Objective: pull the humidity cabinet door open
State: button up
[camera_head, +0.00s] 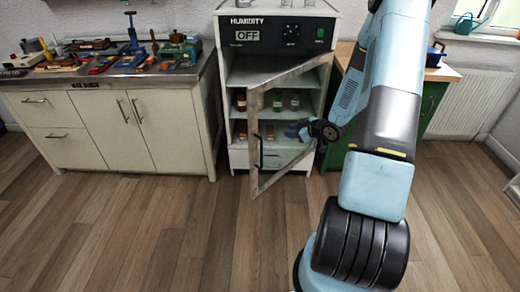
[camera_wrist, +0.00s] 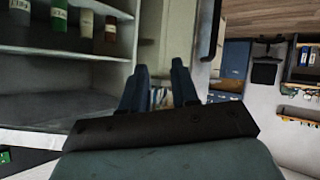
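The humidity cabinet (camera_head: 225,95) stands at the back centre, with "OFF" on its panel. Its glass door (camera_head: 253,135), in a pale frame, stands partly open, swung out from the right side. A dark upright handle (camera_head: 258,152) is on the door's left edge; a dark bar, apparently this handle (camera_wrist: 211,32), shows at the top of the wrist view. My gripper (camera_head: 291,130) is at the door's right half; I cannot tell which side of the glass it is on. In the wrist view its two fingers (camera_wrist: 160,82) are apart with nothing between them.
Several labelled bottles (camera_wrist: 59,18) stand on the cabinet shelves. A workbench (camera_head: 110,125) with tools is at left. A green cabinet (camera_head: 425,105) stands at right, near a radiator (camera_head: 470,105). The wooden floor (camera_head: 150,230) before the door is clear.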

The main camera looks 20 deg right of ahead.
jog(key=s+a+f+m+t+y, duration=0.1)
jog(key=s+a+f+t+y, duration=0.2)
jog(key=s+f+y, duration=0.5)
jog(key=w+a+f+h, duration=0.1)
jog(key=w+a+h, duration=0.1)
jog(key=w+a, duration=0.7)
jog(key=shift+w, duration=1.2)
jog(key=shift+a+f, duration=0.1)
jog(key=shift+c, duration=0.2)
grip_shut()
